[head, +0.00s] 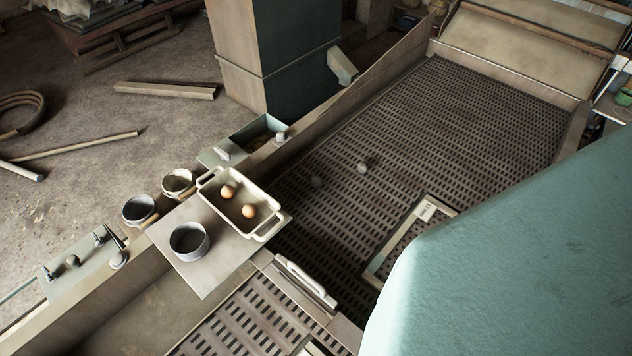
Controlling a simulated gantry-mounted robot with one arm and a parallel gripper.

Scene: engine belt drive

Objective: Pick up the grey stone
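I cannot tell which of these the task means. The slotted deck (480,105) runs from the middle to the back right. My gripper does not show in this view. The lower right of the deck is hidden.
A white handled tray (212,192) holds two orange-brown round things. A grey bowl (189,242) stands beside it on a flat plate (206,284). Two small pots (139,210) stand left. A pale frame (378,262) lies on the deck. A raised side wall (385,68) borders the deck.

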